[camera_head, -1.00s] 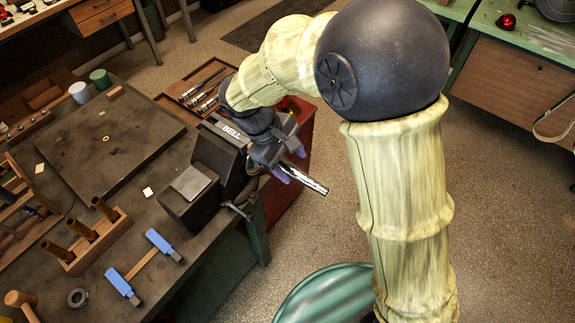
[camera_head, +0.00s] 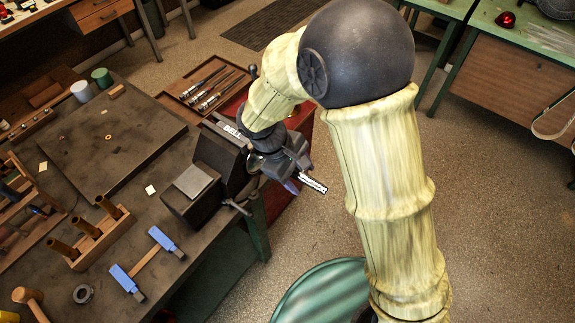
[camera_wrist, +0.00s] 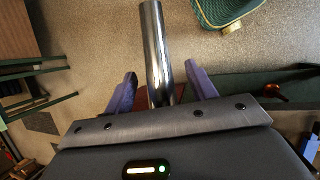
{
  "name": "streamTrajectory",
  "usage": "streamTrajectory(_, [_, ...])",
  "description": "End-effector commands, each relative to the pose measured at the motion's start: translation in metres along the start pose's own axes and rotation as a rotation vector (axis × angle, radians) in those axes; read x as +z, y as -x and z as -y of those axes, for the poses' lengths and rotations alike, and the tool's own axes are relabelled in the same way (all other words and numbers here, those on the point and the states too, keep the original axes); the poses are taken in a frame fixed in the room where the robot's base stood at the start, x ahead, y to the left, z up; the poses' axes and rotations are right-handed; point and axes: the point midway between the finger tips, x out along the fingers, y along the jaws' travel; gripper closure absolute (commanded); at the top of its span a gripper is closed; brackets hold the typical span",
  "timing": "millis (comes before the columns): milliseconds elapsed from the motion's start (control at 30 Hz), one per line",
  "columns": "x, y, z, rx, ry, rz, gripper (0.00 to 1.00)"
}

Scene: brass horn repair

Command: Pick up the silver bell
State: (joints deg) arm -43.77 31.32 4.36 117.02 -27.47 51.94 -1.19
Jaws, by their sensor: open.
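No flared silver bell can be made out in either view. A polished silver tube or bar (camera_head: 314,184) sticks out to the right past my gripper (camera_head: 295,180), beside the vise. In the wrist view the same silver tube (camera_wrist: 160,55) runs between the two purple fingers of my gripper (camera_wrist: 164,78). The fingers are apart, with a gap on each side of the tube. The tube's near end is hidden by the gripper body. What holds the tube cannot be seen.
A dark vise (camera_head: 215,165) marked BELL stands at the workbench edge. A tool tray (camera_head: 205,85) is behind the vise. Open floor lies to the right.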

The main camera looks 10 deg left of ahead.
Motion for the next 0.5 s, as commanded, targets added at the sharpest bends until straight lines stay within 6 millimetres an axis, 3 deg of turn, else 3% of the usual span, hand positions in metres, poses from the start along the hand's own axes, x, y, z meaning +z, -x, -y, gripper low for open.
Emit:
streamTrajectory(233, [-0.0001,0.0003,0.0000,0.000,0.000,0.000,0.44])
streamTrajectory(500, [-0.0001,0.0004,0.0001,0.000,0.000,0.000,0.95])
